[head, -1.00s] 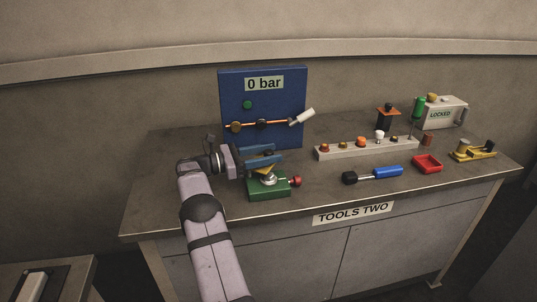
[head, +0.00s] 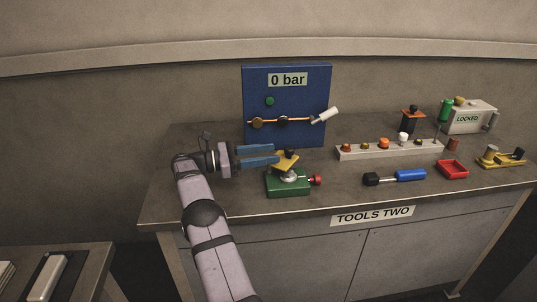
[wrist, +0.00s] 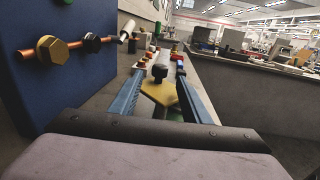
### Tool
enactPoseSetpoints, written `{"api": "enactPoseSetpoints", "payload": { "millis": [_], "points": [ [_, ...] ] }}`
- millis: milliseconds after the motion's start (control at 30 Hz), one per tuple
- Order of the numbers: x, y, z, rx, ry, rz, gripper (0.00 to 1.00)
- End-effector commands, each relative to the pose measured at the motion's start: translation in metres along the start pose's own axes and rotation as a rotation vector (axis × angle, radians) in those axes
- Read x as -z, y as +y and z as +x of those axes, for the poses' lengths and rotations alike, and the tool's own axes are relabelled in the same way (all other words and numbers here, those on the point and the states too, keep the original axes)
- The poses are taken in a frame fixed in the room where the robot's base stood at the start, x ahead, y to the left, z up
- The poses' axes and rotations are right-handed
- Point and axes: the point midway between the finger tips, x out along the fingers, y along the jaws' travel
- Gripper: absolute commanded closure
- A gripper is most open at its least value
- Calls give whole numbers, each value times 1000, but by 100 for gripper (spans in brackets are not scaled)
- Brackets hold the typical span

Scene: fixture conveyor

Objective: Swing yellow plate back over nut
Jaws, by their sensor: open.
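The yellow plate (head: 284,164) sits on top of a green fixture (head: 288,187) and carries a black knob (head: 291,153). A silver round part (head: 291,178), which looks like the nut, shows below the plate's front edge. How far the plate covers it, I cannot tell. My gripper (head: 277,154) is open, with its blue fingers just left of and behind the knob. In the wrist view the plate (wrist: 160,93) and knob (wrist: 160,73) show ahead between the two spread fingers, apart from them. The nut is hidden there.
A red knob (head: 316,180) sticks out right of the fixture. Behind stands a blue panel (head: 300,102) reading 0 bar, with a copper pipe (head: 300,121). To the right lie a blue-handled tool (head: 408,176), a red tray (head: 453,170) and a pale rack (head: 388,151).

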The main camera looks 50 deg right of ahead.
Motion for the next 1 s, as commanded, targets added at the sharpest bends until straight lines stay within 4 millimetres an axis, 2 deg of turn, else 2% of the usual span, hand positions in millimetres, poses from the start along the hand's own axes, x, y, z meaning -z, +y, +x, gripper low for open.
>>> {"api": "enactPoseSetpoints", "payload": {
  "millis": [33,167,200,467,767,1000],
  "points": [
    [0,0,0,0,0,0,64],
    [-1,0,-1,-4,-1,17,95],
    [-1,1,-1,-7,-2,31,100],
    [-8,7,-12,-65,-12,280,100],
    [-17,16,-32,-173,16,730,100],
    [-12,23,-40,-236,99,1090,100]
  ]
}}
